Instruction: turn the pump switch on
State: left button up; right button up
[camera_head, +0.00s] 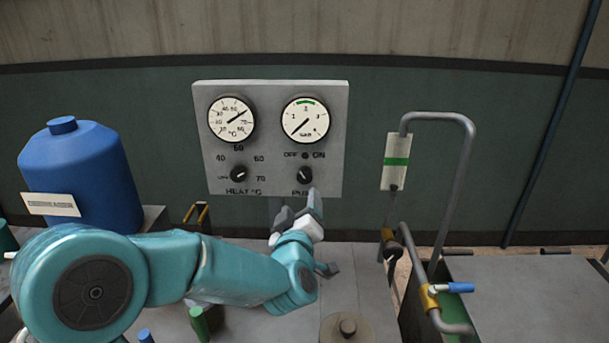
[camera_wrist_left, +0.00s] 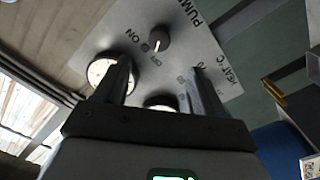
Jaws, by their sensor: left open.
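The pump switch (camera_head: 305,175) is a round black knob at the lower right of the grey control panel (camera_head: 180,140), with OFF and ON printed above it. In the left wrist view the pump switch (camera_wrist_left: 159,41) shows a white mark pointing towards the OFF side. My left gripper (camera_head: 300,207) is open and empty, just below the panel's lower edge under the pump switch. In the left wrist view the fingers of my left gripper (camera_wrist_left: 158,76) are apart, and the knob appears beyond the gap, not touched. My right gripper is not in view.
The heat knob (camera_head: 239,174) is left of the pump switch. A temperature gauge (camera_head: 232,120) and a pressure gauge (camera_head: 305,119) sit above. A blue tank (camera_head: 80,175) stands left.

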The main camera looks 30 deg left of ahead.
aim_at(305, 179)
pick_arm(q)
jog(key=p+x, duration=0.3)
jog(key=x, duration=0.7)
jog(key=shift+w+a, duration=0.1)
jog(key=shift+w, duration=0.2)
jog(key=shift+w+a, duration=0.2)
jog(key=shift+w, duration=0.35)
jog(key=shift+a, duration=0.1)
jog(key=c, duration=1)
